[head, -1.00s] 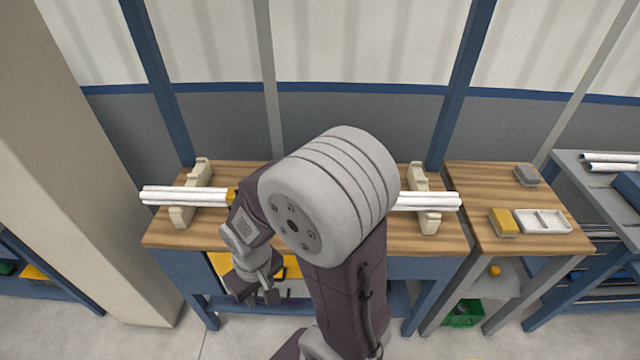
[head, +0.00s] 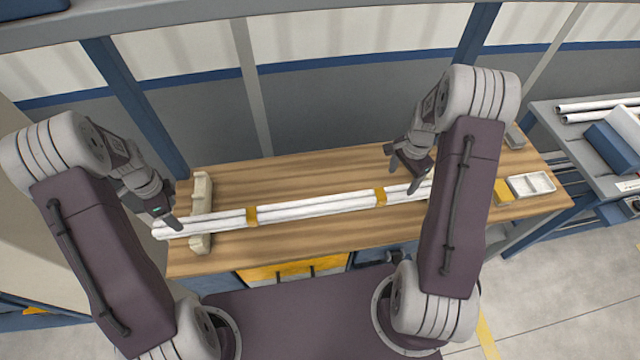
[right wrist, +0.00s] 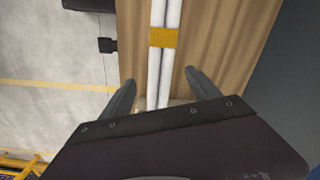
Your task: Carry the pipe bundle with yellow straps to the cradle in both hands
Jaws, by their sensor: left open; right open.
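The pipe bundle (head: 315,207) is several white pipes lying straight across the wooden table, with two yellow straps (head: 252,216). Near its left end it rests on a pale notched support (head: 201,190); my right arm hides its right end. My left gripper (head: 165,214) is open at the bundle's left end, outside the support; I cannot tell whether it touches. My right gripper (head: 403,174) is open over the bundle, right of the right strap. In the right wrist view, the pipes (right wrist: 155,75) run between its spread fingers, with a strap (right wrist: 163,38) ahead. I cannot identify the destination cradle.
A white tray (head: 531,185) and a yellow block (head: 502,192) lie at the table's right. A grey bench (head: 585,130) with other pipes (head: 600,106) and a blue block (head: 612,145) stands further right.

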